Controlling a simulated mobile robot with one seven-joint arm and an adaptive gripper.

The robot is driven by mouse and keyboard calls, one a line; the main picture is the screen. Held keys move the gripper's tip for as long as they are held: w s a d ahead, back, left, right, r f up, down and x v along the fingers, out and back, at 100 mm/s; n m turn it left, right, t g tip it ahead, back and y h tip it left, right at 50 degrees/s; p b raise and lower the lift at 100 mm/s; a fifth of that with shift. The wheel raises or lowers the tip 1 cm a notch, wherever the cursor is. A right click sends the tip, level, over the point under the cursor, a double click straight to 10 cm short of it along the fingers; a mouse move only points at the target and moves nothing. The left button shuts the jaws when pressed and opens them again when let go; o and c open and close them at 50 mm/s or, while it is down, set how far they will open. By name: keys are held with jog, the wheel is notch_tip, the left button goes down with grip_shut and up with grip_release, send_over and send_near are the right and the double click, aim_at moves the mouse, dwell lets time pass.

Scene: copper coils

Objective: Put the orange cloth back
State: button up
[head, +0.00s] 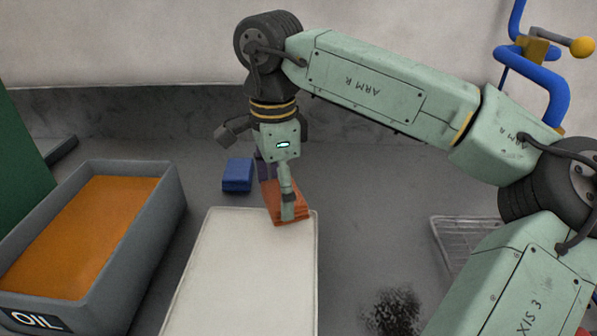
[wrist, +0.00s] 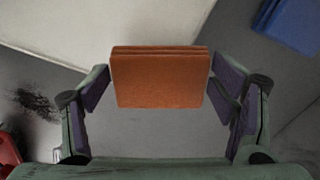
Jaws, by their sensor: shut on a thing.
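The orange cloth (head: 272,196) is a folded, layered block at the far right corner of the white flat panel (head: 250,270). It also shows in the wrist view (wrist: 160,80), between the purple-padded fingers. My gripper (head: 279,193) points down and is shut on the cloth at its two sides. One finger covers part of the cloth in the head view. In the wrist view the cloth overlaps the pale panel (wrist: 80,25) edge; I cannot tell whether it touches the surface below.
A blue folded block (head: 237,175) lies just left of my gripper. A grey bin marked OIL (head: 173,200), holding orange-brown contents, stands at left. A wire rack (head: 455,240) is at right, partly behind my arm. A dark stain (head: 392,310) marks otherwise bare grey surface.

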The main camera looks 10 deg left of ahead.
jog(key=w+p, duration=0.1)
jog(key=w, duration=0.3)
jog(key=w+p, duration=0.1)
jog(key=w, duration=0.4)
jog(key=w+a+f+p, duration=0.1)
jog(key=w+p, duration=0.1)
jog(key=w, duration=0.3)
jog(key=shift+f+p, duration=0.45)
jog(key=shift+f, duration=1.45)
jog(key=shift+f, duration=0.15)
jog(key=o, duration=1.1)
notch_tip(320, 180, up, 12)
jog(key=b, duration=0.1)
jog(key=shift+r, duration=0.2)
